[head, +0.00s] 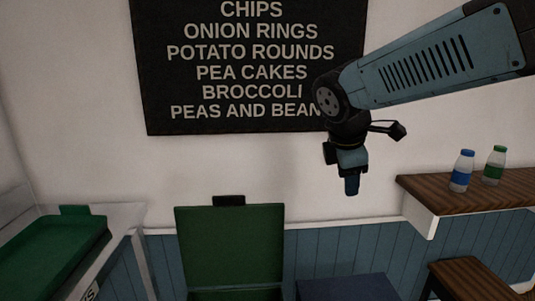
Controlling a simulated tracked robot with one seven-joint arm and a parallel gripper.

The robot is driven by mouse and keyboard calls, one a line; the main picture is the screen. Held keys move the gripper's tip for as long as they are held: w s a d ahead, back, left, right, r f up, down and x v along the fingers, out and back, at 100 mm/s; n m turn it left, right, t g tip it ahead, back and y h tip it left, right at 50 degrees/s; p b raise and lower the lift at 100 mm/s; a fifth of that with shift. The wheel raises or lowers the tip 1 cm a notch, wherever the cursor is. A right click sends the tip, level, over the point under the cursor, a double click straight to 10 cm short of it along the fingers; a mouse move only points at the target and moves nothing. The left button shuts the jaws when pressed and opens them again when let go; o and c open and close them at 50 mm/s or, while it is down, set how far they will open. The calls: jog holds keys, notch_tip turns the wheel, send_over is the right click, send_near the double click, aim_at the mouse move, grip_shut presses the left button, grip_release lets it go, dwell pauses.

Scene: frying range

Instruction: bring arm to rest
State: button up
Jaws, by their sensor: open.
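My arm reaches in from the upper right of the head view, with blue links and a dark joint. My gripper (352,186) hangs from it and points down, in front of the white wall. It is open, though the gap between the fingers is hard to make out from this side. Nothing shows in it, and it touches nothing that I can see. It is above a dark blue box (347,287) at the bottom edge and left of the wooden shelf.
A green tray (95,238) lies on a counter at the left. A green lidded bin (229,245) stands at the lower middle. A menu board (235,122) hangs behind.

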jog(key=s+d+m+y, duration=0.1)
jog(key=s+d+m, duration=0.2)
jog(key=m, duration=0.6)
jog(key=s+d+m+t+y, duration=0.1)
jog(key=s+d+m, duration=0.2)
jog(key=s+m, duration=0.4)
jog(key=shift+s+d+f+m+y, duration=0.2)
jog(key=shift+s+f+m+y, duration=0.15)
jog(key=shift+m, duration=0.65)
